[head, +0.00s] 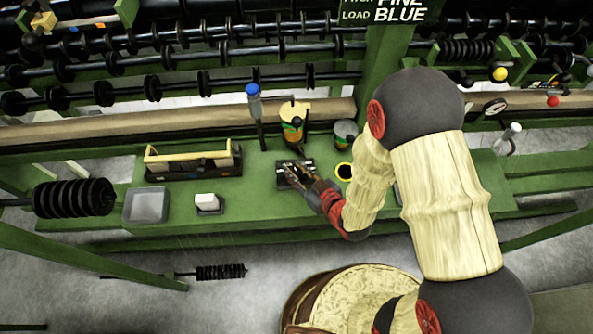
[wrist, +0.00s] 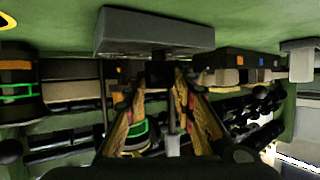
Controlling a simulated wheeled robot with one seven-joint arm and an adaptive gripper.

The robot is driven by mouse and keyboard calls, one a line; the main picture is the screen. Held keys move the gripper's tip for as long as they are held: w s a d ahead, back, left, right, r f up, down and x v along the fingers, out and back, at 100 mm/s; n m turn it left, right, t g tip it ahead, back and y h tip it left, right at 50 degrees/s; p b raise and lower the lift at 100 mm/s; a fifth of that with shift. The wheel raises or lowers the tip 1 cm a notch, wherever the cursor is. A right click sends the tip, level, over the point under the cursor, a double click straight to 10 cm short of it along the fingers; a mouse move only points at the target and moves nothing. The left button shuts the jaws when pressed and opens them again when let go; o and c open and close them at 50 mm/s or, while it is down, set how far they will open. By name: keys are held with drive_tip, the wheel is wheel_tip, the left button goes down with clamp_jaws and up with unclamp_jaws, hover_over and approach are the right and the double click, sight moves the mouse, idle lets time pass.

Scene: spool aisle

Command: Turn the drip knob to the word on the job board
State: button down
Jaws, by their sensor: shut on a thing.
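The job board (head: 385,14) hangs at the top edge of the head view, partly cut off. Its lower line reads "LOAD BLUE" and a clipped line above ends in "FINE"; no drip line shows. My gripper (head: 297,177) reaches down to a dark plate on the green bench. In the wrist view my gripper (wrist: 159,82) is shut on a small dark knob (wrist: 158,72), which stands against a grey block (wrist: 155,32). The fingers hide most of the knob, so its pointer and any words around it cannot be read.
A yellow-handled toolbox (head: 193,163), grey tray (head: 146,205) and white block (head: 207,201) lie left. A round drum (head: 350,295) stands in front.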

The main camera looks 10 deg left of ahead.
drive_tip(key=c, duration=1.5)
unclamp_jaws()
drive_tip(key=shift+o, duration=0.2)
drive_tip(key=v, duration=1.2)
drive_tip(key=shift+f, duration=0.1)
